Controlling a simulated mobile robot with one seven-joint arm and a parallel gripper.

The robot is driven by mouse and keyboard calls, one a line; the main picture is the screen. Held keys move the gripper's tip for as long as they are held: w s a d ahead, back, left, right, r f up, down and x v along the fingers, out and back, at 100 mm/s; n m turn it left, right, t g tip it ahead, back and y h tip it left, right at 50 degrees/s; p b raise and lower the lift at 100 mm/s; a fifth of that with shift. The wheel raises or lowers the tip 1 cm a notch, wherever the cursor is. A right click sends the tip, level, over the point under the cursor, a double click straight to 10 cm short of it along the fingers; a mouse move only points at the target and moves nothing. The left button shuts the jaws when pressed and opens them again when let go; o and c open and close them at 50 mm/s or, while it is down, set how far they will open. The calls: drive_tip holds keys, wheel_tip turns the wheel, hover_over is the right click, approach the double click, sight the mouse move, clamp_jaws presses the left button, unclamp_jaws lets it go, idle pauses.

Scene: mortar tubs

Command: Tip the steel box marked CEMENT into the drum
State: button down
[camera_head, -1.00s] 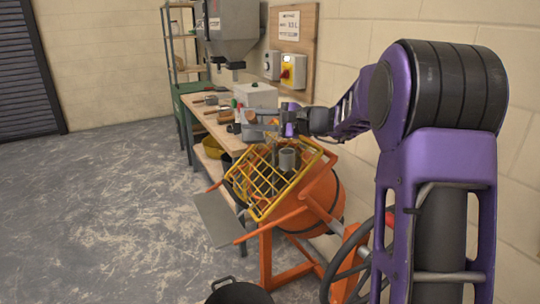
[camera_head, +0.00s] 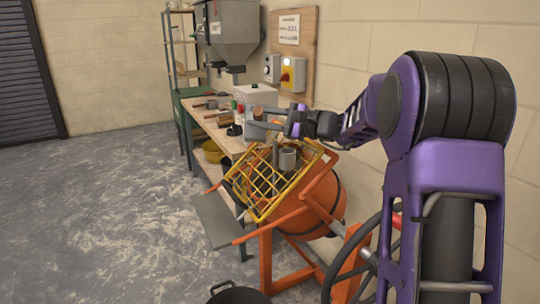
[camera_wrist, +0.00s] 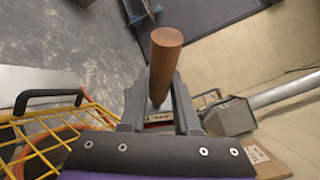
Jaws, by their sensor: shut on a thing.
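My gripper (camera_head: 278,121) reaches left over the mixer from the arm on the right. In the wrist view my gripper (camera_wrist: 160,98) is shut on a round brown wooden handle (camera_wrist: 166,52). The handle's brown end (camera_head: 258,112) also shows in the head view. A grey metal shape (camera_head: 261,131) hangs beside the gripper and looks like the steel box; I cannot read a CEMENT marking, and the fingers hide much of it. The orange mixer drum (camera_head: 325,200) is below, its mouth behind a yellow grid guard (camera_head: 262,187). The held thing is above the guard's upper edge.
A grey cylinder (camera_head: 287,159) stands at the drum mouth. The workbench (camera_head: 229,143) behind holds tools and a pale box (camera_head: 252,97). A grey hopper (camera_head: 232,40) and switches (camera_head: 292,75) are on the wall. A black bucket (camera_head: 238,294) is in front. The left floor is clear.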

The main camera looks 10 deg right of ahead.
drive_tip(key=shift+s+d+m+t+y, duration=0.2)
drive_tip(key=shift+d+m+t+y, duration=0.55)
drive_tip(key=shift+d, duration=0.6)
idle(0.4)
drive_tip(key=shift+s+d+r+m+t+y, duration=0.15)
drive_tip(key=shift+d+r+m+t+y, duration=0.45)
drive_tip(key=shift+d+t, duration=0.15)
drive_tip(key=shift+s+d+r+m+t+y, duration=0.15)
drive_tip(key=shift+d+r+m+t+y, duration=0.4)
drive_tip(key=shift+d, duration=0.3)
idle(0.7)
idle(0.7)
